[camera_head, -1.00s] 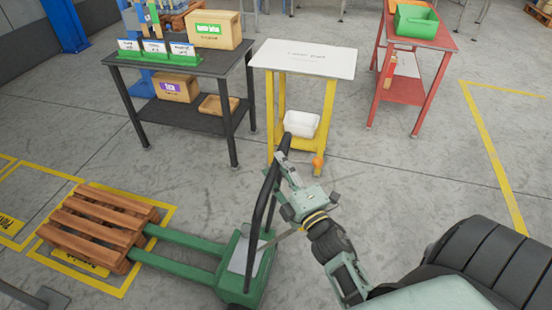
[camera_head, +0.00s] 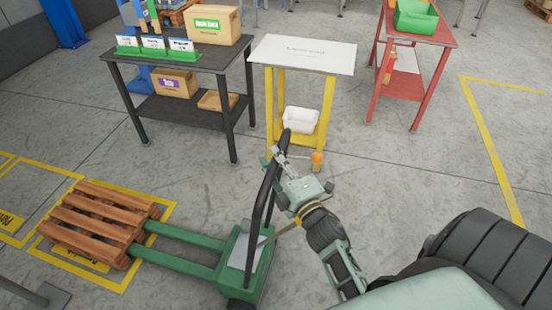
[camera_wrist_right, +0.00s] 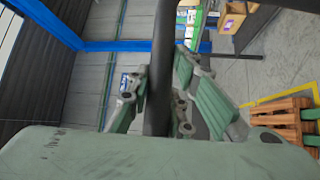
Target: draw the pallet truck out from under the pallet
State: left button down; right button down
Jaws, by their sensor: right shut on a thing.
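The green pallet truck (camera_head: 236,268) stands at the lower middle of the head view. Its two forks (camera_head: 184,236) run left and their far ends are hidden under the wooden pallet (camera_head: 95,222). A length of both forks shows bare between pallet and truck body. The truck's black loop handle (camera_head: 267,190) rises tilted toward the yellow table. My right gripper (camera_head: 279,160) is shut on the handle near its upper part. In the right wrist view the black handle bar (camera_wrist_right: 160,65) stands between my right fingers (camera_wrist_right: 163,95). My left gripper is not in view.
The pallet lies on a yellow-outlined floor bay (camera_head: 120,288). Behind the truck stand a black table (camera_head: 185,65), a yellow-legged table (camera_head: 305,55) and a red table (camera_head: 425,40). A grey plate with a post (camera_head: 38,297) is at lower left. Floor right of centre is clear.

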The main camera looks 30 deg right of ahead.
dwell(0.3)
jog(key=shift+s+d+f, duration=0.1)
jog(key=shift+s+d, duration=0.05)
jog(key=shift+d, duration=0.05)
jog(key=s+d, duration=0.9)
jog(key=s, duration=0.1)
jog(key=shift+s+r, duration=0.2)
jog(key=shift+s, duration=0.1)
jog(key=c, duration=1.7)
grip_release()
jog(key=shift+w+a, duration=0.1)
jog(key=shift+o, duration=0.7)
jog(key=shift+s+d, duration=0.25)
jog(key=shift+s, duration=0.1)
jog(key=shift+f, duration=0.1)
jog(key=s+a+f, duration=0.1)
jog(key=s, duration=1.1)
jog(key=shift+f, duration=0.3)
